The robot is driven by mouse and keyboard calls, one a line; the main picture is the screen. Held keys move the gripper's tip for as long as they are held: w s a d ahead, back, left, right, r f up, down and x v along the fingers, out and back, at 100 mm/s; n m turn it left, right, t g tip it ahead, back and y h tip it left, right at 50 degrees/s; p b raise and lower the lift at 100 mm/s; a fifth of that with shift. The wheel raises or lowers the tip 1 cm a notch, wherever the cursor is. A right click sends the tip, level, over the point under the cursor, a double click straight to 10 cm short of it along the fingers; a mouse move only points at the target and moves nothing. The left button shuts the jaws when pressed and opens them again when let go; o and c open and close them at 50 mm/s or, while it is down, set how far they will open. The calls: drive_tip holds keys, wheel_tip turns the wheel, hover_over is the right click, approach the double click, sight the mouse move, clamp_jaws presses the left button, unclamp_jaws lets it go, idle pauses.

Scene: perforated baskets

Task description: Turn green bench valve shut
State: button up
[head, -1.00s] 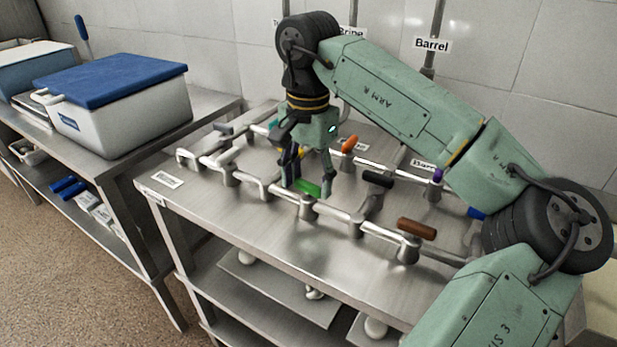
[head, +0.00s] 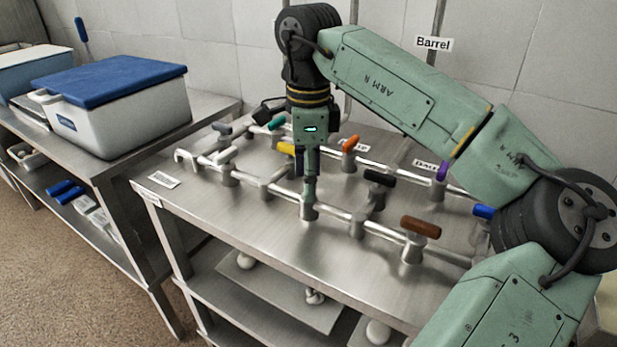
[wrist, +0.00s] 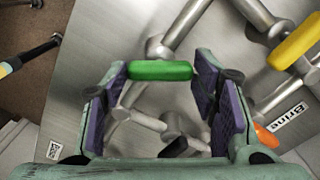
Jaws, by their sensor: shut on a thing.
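The green valve handle (wrist: 160,70) is a short rounded bar, lying crosswise in the wrist view on a steel pipe fitting. My gripper (wrist: 159,78) is shut on it, with a purple-padded finger at each end of the bar. In the head view my gripper (head: 309,196) points straight down at the front pipe run on the steel bench (head: 265,235). Its fingers line up one behind the other there and hide the green handle.
Nearby handles are yellow (head: 287,149), orange (head: 350,143), black (head: 379,178), brown (head: 421,227) and teal (head: 277,123). Pipes run close around my gripper. A white box with a blue lid (head: 120,110) stands on the left table. The bench's front strip is bare.

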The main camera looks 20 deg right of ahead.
drive_tip(key=m+b, duration=0.1)
drive_tip(key=m, duration=0.5)
drive_tip(key=shift+m, duration=0.3)
idle(0.4)
drive_tip(key=o, duration=1.2)
drive_tip(key=shift+c, duration=0.2)
wheel_tip(320, 180, up, 8)
drive_tip(key=shift+f, duration=0.2)
